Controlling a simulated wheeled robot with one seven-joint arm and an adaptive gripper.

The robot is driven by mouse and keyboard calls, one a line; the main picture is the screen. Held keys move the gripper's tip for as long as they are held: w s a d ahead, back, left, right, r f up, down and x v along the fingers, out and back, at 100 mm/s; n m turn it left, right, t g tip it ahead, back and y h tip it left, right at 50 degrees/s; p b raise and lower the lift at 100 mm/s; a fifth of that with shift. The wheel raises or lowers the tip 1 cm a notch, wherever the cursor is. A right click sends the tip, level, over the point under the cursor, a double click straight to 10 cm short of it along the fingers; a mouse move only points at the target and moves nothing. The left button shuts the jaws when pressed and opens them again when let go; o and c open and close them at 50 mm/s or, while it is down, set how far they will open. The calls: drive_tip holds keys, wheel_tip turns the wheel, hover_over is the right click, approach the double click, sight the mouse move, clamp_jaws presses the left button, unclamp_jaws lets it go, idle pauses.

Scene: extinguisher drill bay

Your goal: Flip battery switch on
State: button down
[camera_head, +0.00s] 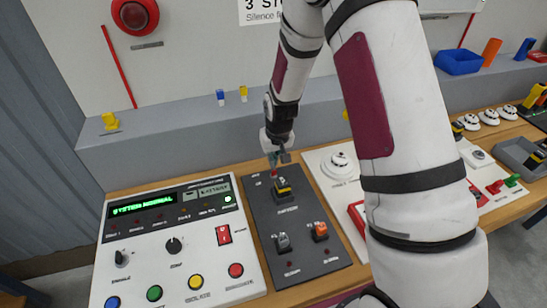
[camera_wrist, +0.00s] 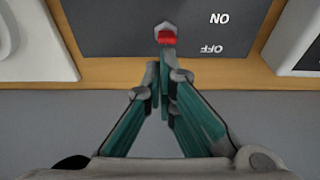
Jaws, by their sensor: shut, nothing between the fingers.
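The switch panel (camera_head: 262,215) is a dark grey plate on the bench. Near its far edge is a yellow-and-black switch (camera_head: 283,188) with a label below it, too small to read. A small red part (camera_head: 275,173) shows just behind it. In the wrist view a red piece with a grey tip (camera_wrist: 166,38) stands near the panel edge, beside upside-down ON and OFF marks. I cannot tell its lever position. My gripper (camera_wrist: 165,72) is shut and empty, its teal fingers together just short of the red piece. Contact is unclear. It also shows above the panel's far edge (camera_head: 279,158).
A grey switch (camera_head: 283,243) and an orange switch (camera_head: 320,231) sit nearer on the panel. A white control panel (camera_head: 180,245) with a green display reading SYSTEM NORMAL stands left. A white detector (camera_head: 340,164) is at right. A grey ledge (camera_head: 180,147) runs behind the bench.

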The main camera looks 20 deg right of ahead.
drive_tip(key=shift+r, duration=0.1)
drive_tip(key=shift+r, duration=0.7)
